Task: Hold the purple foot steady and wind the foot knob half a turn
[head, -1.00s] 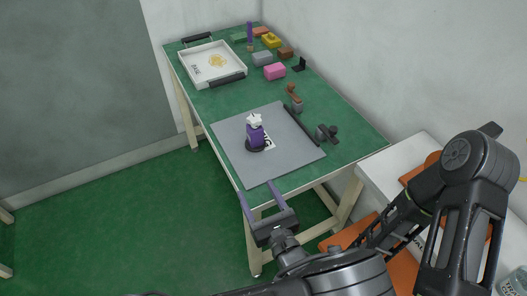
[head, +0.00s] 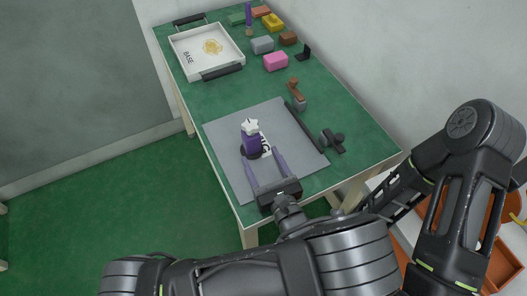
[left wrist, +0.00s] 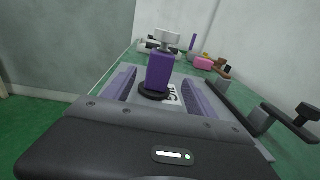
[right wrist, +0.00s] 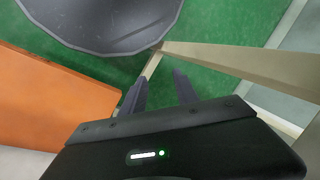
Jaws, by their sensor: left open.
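The purple foot (head: 251,145) stands upright on a round black base on the grey mat (head: 226,126). The white, lobed foot knob (head: 250,125) sits on top of it. My left gripper (head: 262,157) is open, with its purple fingers pointing at the foot from the table's near edge. In the left wrist view, the foot (left wrist: 159,72) and the knob (left wrist: 167,37) show between the two fingers, ahead of the palm. No contact shows. My right gripper (right wrist: 159,77) is open and empty in the right wrist view, away from the foot; I cannot make it out in the head view.
A dark bar (head: 306,127) runs along the mat's right edge, with a dark clamp-like part (head: 332,141) beside it. A brown-handled tool (head: 296,92) stands behind. A white tray (head: 238,65), a pink block (head: 275,61) and other blocks occupy the far end. An orange bin (right wrist: 55,95) is near my right gripper.

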